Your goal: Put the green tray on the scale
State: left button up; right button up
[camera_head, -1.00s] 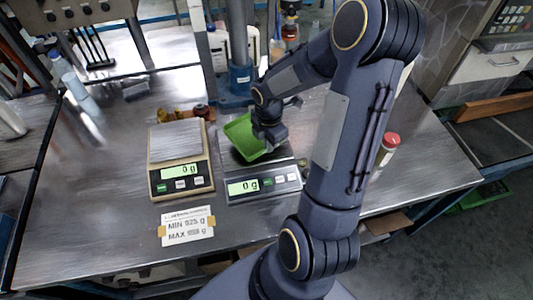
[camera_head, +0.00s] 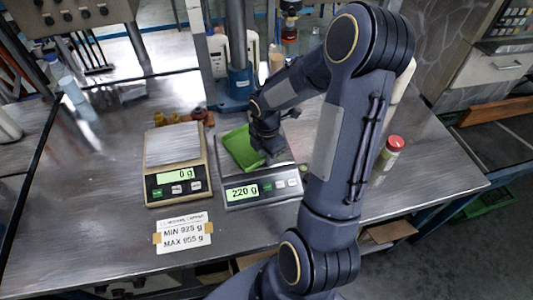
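The green tray (camera_head: 239,146) lies on the plate of the right-hand scale (camera_head: 248,195), whose display reads 220 g. My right gripper (camera_head: 267,153) is at the tray's right edge, touching or very close to it. Its fingertips are too small and hidden by the gripper body to tell whether they are open or shut. A second scale (camera_head: 172,148) with a beige frame stands to the left, its plate empty, reading 0 g. My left gripper is not in view.
A label (camera_head: 183,233) reading MIN 925 g, MAX 955 g lies in front of the scales. Small brown parts (camera_head: 197,115) sit behind them. A red-capped jar (camera_head: 389,152) stands to the right. A blue post (camera_head: 239,70) rises behind. The bench front left is clear.

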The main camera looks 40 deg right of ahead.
notch_tip(320, 180, up, 12)
jog(key=s+a+r+m+t+y, duration=0.2)
jog(key=s+a+m, duration=0.5)
jog(key=a+m, duration=0.1)
jog(key=s+a+r+m+t+y, duration=0.1)
jog(key=s+a+r+m+t, duration=0.2)
jog(key=s+a+m, duration=0.3)
jog(key=a+m, duration=0.2)
jog(key=m, duration=0.2)
jog(key=shift+s+r+m+t+y, duration=0.2)
jog(key=shift+s+m+t+y, duration=0.1)
jog(key=shift+s+y, duration=0.1)
